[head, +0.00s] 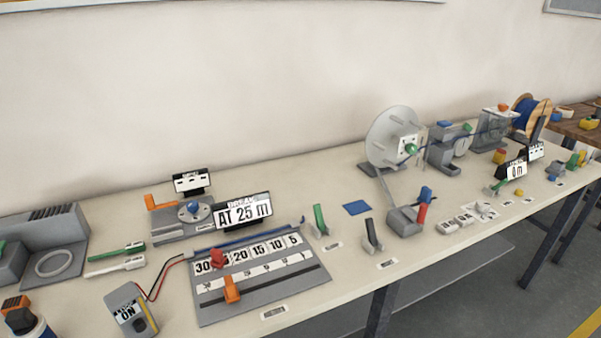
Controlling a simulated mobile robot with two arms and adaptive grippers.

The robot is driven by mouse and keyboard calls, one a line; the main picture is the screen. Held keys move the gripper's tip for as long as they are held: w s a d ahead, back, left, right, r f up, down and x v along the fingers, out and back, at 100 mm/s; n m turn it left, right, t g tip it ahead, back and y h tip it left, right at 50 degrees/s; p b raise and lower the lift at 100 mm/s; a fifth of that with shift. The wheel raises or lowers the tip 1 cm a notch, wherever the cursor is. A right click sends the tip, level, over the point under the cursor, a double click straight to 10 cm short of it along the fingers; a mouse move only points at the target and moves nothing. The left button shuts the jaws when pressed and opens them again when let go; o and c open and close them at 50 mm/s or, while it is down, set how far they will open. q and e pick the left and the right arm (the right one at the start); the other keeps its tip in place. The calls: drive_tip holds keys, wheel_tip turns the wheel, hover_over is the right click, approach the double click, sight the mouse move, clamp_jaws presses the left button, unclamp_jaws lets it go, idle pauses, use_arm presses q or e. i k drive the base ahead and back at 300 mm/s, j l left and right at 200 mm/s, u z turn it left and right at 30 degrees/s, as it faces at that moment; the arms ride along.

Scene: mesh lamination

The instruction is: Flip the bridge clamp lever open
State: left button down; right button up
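Several levers show in the head view, and I cannot tell which is the bridge clamp lever. A grey fixture (178,230) at the left carries a blue knob (190,208) and an orange lever (160,202) pointing left. A grey block (402,223) right of centre carries a blue lever (426,194) and a red lever (421,214), both upright. A green-handled piece (319,217) and a dark-handled piece (371,232) stand upright near the middle. Neither of my grippers is in view.
A numbered board (262,300) with a red clip (217,258) and an orange slider (232,289) lies at the front. A tester (130,309) reads ON. A sign (243,211) reads AT 25 m. A large reel (392,137) stands at the back.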

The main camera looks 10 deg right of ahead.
sight(317, 208)
drive_tip(key=i+l+u, duration=0.2)
drive_tip(key=l, duration=0.4)
drive_tip(key=i+l+u, duration=0.2)
drive_tip(key=l, duration=0.45)
drive_tip(key=l+u, duration=0.2)
drive_tip(key=l, duration=0.4)
